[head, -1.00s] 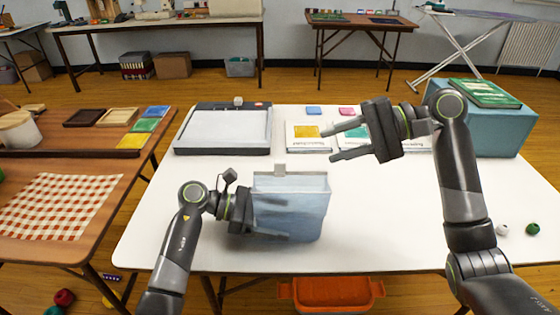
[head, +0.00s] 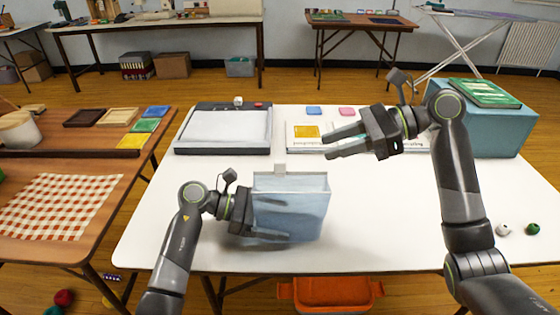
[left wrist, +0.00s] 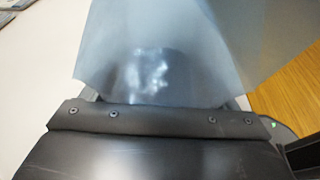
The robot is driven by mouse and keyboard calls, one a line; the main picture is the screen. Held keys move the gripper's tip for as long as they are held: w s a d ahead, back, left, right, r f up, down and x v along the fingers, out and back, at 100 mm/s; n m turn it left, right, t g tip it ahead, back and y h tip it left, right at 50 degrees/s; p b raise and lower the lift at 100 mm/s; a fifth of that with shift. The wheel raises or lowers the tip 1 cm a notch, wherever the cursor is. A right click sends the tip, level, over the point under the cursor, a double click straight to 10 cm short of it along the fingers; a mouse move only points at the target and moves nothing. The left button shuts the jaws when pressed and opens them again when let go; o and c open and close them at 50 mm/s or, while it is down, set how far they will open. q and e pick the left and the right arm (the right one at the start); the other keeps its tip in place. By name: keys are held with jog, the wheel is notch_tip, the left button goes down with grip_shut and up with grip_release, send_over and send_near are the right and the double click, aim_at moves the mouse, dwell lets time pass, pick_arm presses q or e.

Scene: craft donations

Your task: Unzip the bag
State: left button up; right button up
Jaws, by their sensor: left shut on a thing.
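The bag (head: 295,200) is a pale blue, see-through pouch standing upright near the front edge of the white table. A small light grey tab (head: 280,169) shows at its top edge, left of the middle. My left gripper (head: 265,222) is shut on the bag's left side, low down. In the left wrist view the bag (left wrist: 160,55) fills the space in front of the gripper, and the fingers are partly hidden behind it. My right gripper (head: 346,142) is open and empty, above the table, up and to the right of the bag, with its fingers pointing left.
A grey flat machine (head: 224,130) lies at the back left of the white table (head: 185,215). Packets (head: 307,135) lie at the back middle. A blue box (head: 500,135) with a green item stands at the back right. Two small balls (head: 532,229) lie at the right.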

aim_at(284, 161)
jog(key=x, duration=1.1)
jog(key=shift+a, duration=0.4)
grip_shut()
